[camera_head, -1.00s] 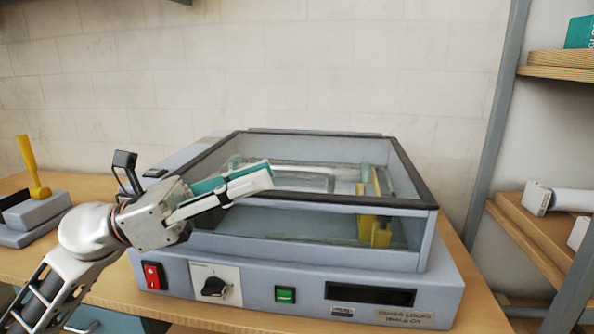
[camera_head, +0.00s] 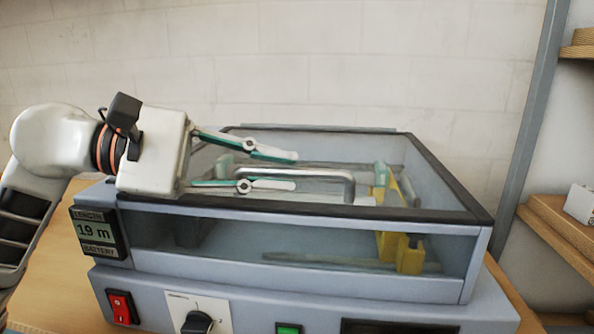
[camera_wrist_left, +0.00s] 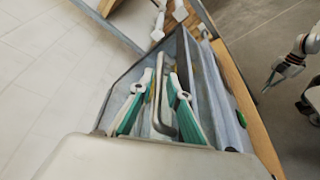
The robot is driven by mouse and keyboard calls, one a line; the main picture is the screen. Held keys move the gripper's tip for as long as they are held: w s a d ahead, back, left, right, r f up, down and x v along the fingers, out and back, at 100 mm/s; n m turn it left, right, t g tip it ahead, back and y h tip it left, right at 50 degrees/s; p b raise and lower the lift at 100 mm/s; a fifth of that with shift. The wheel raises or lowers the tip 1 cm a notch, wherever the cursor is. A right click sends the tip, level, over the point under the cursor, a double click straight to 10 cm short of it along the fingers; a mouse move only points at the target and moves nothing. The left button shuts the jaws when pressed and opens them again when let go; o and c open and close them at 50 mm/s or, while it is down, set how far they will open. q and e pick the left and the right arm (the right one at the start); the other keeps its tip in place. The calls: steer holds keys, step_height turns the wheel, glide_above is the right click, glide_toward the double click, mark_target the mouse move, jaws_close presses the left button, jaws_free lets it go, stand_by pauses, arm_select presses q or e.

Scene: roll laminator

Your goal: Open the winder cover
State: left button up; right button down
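The winder cover (camera_head: 380,217) is a clear lid with a dark frame, lying closed on the grey laminator (camera_head: 300,285). A bent metal bar handle (camera_head: 305,173) stands on it. It also shows in the left wrist view (camera_wrist_left: 158,112), running between the fingers. My left gripper (camera_head: 295,171) is open over the cover, its two teal-and-white fingers pointing right, apart, around the handle's left part. I cannot tell whether they touch it. The left gripper also shows in the wrist view (camera_wrist_left: 157,90). My right gripper (camera_wrist_left: 270,82) is small at the right of the wrist view, away from the machine.
The front panel has a red switch (camera_head: 122,307), a dark knob (camera_head: 197,322) and a green button (camera_head: 289,328). A length display (camera_head: 96,234) reads 19 m. Yellow parts (camera_head: 410,254) show through the glass. A wooden shelf (camera_head: 570,240) stands at the right.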

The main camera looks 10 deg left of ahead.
mark_target(286, 171)
arm_select(q)
steer(key=shift+x, duration=1.65)
jaws_close()
